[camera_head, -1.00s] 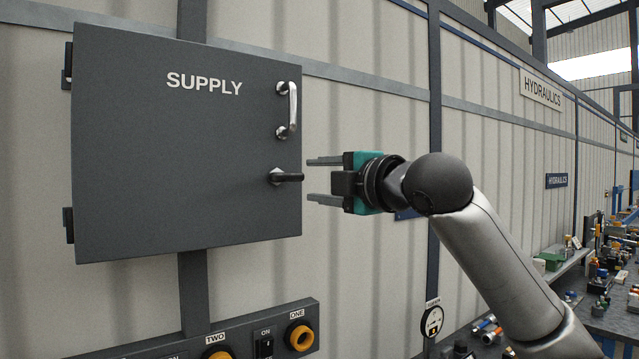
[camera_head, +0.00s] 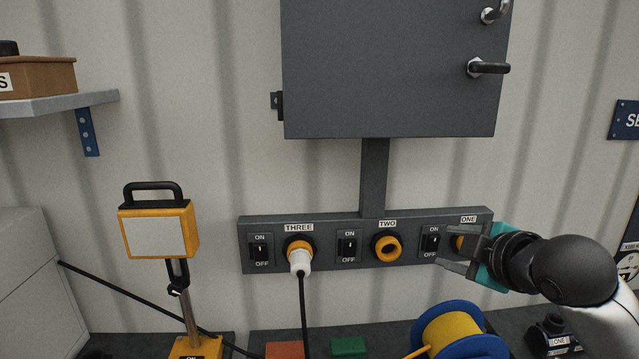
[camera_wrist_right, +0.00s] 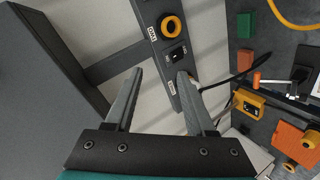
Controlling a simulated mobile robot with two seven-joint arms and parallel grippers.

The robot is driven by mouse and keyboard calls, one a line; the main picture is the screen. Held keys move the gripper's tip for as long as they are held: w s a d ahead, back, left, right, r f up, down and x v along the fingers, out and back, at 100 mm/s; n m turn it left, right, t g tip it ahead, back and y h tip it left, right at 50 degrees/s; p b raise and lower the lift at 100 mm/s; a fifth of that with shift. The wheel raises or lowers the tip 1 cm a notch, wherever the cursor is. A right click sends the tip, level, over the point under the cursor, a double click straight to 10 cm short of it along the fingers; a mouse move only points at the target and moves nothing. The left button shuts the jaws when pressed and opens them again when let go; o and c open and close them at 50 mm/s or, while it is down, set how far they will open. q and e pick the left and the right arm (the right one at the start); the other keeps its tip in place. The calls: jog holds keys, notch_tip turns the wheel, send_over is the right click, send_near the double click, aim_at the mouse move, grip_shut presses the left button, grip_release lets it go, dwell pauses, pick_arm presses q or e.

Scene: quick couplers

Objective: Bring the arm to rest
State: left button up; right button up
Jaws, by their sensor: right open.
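My right gripper (camera_head: 457,250) has teal sides and two grey fingers. It is open and empty, in front of the right end of the socket panel (camera_head: 330,259), partly covering the orange socket under label ONE. Whether it touches the panel I cannot tell. In the right wrist view the two fingers (camera_wrist_right: 160,80) stand apart with nothing between them but the wall and panel behind. My right arm (camera_head: 590,320) comes in from the lower right. My left gripper is not in view.
A grey cabinet (camera_head: 390,70) with a black latch (camera_head: 488,68) hangs above the panel, its door shut. A white plug (camera_head: 300,262) sits in socket THREE; socket TWO (camera_head: 387,248) is empty.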

jog(key=s+a+f+m+g, duration=0.25)
jog(key=s+f, duration=0.35)
jog(key=f, duration=0.4)
jog(key=s+a+f+m+g, duration=0.25)
jog(key=s+f, duration=0.35)
jog(key=f, duration=0.3)
jog(key=s+f+m+g+h, duration=0.1)
jog(key=s+f+m+g, duration=0.1)
jog(key=s+f+m, duration=0.5)
jog(key=s+f+g, duration=0.2)
jog(key=s+f, duration=0.2)
jog(key=s, duration=0.7)
notch_tip(320, 180, down, 31)
jog(key=s+g+b, duration=0.2)
jog(key=b, duration=0.7)
pick_arm(q)
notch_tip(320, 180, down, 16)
jog(key=b, duration=0.7)
pick_arm(e)
jog(key=s+d+f, duration=0.2)
jog(key=s+f, duration=1.3)
jog(key=f, duration=0.5)
jog(key=shift+d+g+h, duration=0.15)
jog(key=shift+g+h, duration=0.15)
jog(key=shift+g, duration=0.1)
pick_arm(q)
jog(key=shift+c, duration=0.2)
